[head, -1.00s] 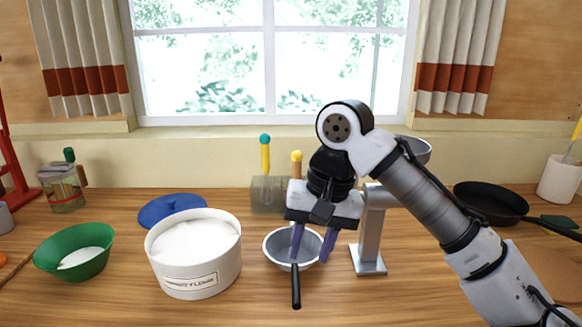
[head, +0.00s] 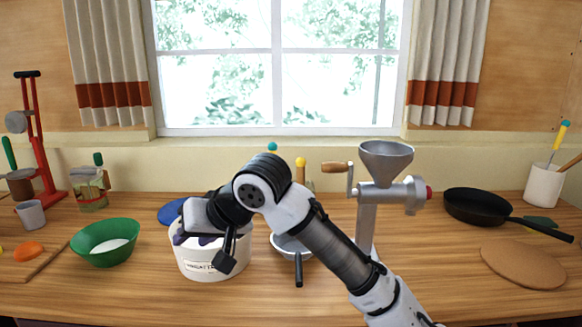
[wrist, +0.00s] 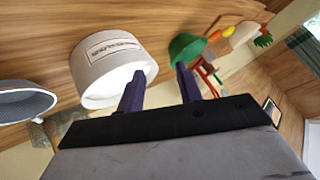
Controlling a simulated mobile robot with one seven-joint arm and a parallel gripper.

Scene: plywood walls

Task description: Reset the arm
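My gripper (head: 197,239) is over the white flour tub (head: 212,268) in the head view and hides much of the tub's top. In the wrist view my gripper's purple fingers (wrist: 159,84) are apart with nothing held between them. The flour tub (wrist: 116,64) shows left of the fingers there, and the green bowl (wrist: 186,46) shows beyond them. In the head view my arm reaches in from the lower right and bends at a raised joint. I cannot tell whether the fingers touch the tub.
A small metal pan (head: 297,257) stands right of the tub, partly behind my arm. A metal grinder (head: 389,191) stands behind my forearm. A black frying pan (head: 484,207) and a round board (head: 521,264) are at the right. The green bowl (head: 104,244) holds white powder.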

